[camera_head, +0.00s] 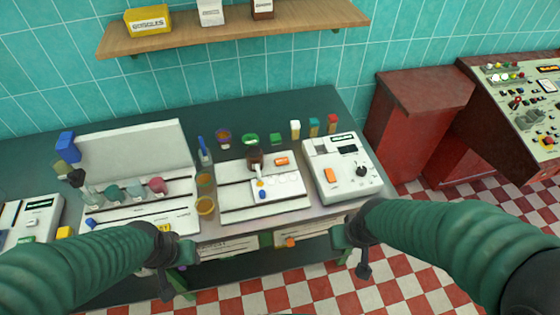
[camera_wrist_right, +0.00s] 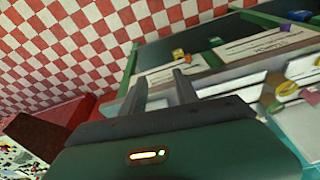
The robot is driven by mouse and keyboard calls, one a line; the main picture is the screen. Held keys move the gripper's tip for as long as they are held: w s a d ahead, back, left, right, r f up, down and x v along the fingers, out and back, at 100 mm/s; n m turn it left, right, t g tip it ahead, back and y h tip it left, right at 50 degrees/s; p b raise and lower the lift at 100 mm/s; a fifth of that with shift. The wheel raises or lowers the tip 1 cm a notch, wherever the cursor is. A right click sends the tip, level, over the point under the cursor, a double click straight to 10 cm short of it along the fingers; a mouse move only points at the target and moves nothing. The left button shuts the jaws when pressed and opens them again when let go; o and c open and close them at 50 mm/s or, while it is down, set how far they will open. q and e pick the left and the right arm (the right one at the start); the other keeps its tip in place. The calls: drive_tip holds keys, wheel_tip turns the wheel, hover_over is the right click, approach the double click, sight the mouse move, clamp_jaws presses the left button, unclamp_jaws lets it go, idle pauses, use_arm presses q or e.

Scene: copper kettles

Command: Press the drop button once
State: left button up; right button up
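No label reading "drop" is legible, so I cannot tell which button it is. A white device (camera_head: 340,167) at the bench's right end has an orange button (camera_head: 331,174), a dark display and a dark knob (camera_head: 361,170). The white middle panel (camera_head: 236,199) carries an orange part (camera_head: 281,160), a blue part (camera_head: 263,194) and a small brown vessel (camera_head: 255,158). My right gripper (camera_head: 350,258) is in front of the bench edge, below the white device; the right wrist view shows its two fingers (camera_wrist_right: 160,92) apart and empty. My left gripper (camera_head: 178,280) is low before the bench; its fingers are unclear.
A rack with colored flasks (camera_head: 130,148) stands on the left, with another white device (camera_head: 32,217) beyond it. Small bowls and bottles line the back. A wooden shelf (camera_head: 230,38) hangs above. A red cabinet (camera_head: 415,115) and control console (camera_head: 520,105) stand right. Under-bench drawers (camera_head: 228,249) are close to both grippers.

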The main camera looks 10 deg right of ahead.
clamp_jaws()
idle(1.8)
